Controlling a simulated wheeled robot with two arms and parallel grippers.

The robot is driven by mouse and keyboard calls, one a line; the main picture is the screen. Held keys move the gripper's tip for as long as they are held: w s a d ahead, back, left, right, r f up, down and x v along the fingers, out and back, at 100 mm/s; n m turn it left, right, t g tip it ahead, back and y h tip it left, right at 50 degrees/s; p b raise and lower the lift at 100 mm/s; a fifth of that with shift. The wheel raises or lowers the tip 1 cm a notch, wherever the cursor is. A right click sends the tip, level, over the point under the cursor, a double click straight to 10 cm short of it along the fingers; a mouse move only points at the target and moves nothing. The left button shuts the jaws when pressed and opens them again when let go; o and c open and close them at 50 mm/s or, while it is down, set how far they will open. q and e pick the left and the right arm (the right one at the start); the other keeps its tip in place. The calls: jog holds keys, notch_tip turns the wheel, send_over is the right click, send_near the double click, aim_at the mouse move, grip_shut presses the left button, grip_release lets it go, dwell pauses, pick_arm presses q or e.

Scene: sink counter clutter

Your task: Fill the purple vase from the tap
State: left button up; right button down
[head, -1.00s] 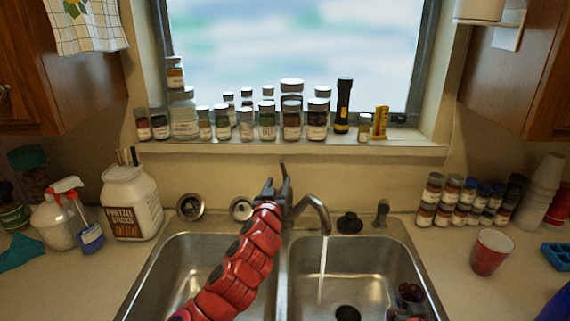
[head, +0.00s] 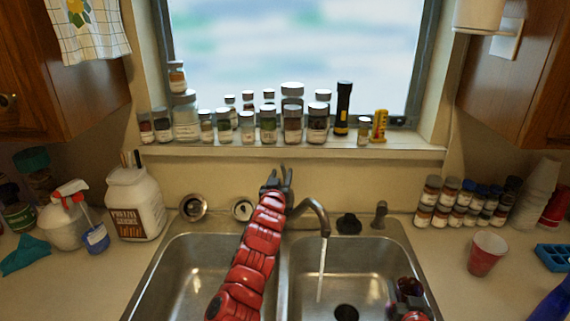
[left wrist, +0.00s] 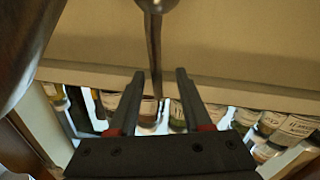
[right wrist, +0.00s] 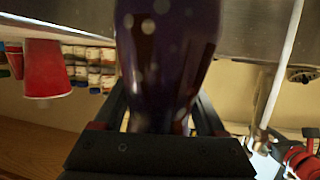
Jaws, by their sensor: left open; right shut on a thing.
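The tap (head: 316,208) is running. A thin stream of water (head: 322,268) falls into the right basin, and it also shows in the right wrist view (right wrist: 280,75). My left gripper (head: 277,182) is open by the tap's upright lever (head: 283,174). In the left wrist view the lever (left wrist: 153,45) stands between the open fingers. My right gripper (right wrist: 163,112) is shut on the dark purple, speckled vase (right wrist: 165,50). In the head view the vase (head: 407,287) is at the right side of the right basin, apart from the stream. Its inside cannot be seen.
The double sink has a left basin (head: 195,275) and a right basin (head: 375,260). Several jars (head: 268,125) line the windowsill behind the tap. A red cup (head: 486,253) and spice jars (head: 440,195) stand right; a pretzel tub (head: 133,205) and spray bottle (head: 63,220) stand left.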

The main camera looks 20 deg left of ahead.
aim_at(283, 170)
pick_arm(q)
jog(key=w, duration=0.2)
jog(key=shift+w+a+r+p, duration=0.15)
jog(key=shift+w+a+p, duration=0.05)
jog(key=shift+w+p, duration=0.15)
jog(key=shift+w+a+f, duration=0.1)
jog(key=shift+w+f, duration=0.1)
jog(key=shift+w, duration=0.65)
jog(key=shift+w+r, duration=0.2)
jog(key=shift+w, duration=0.2)
grip_shut()
dwell(0.5)
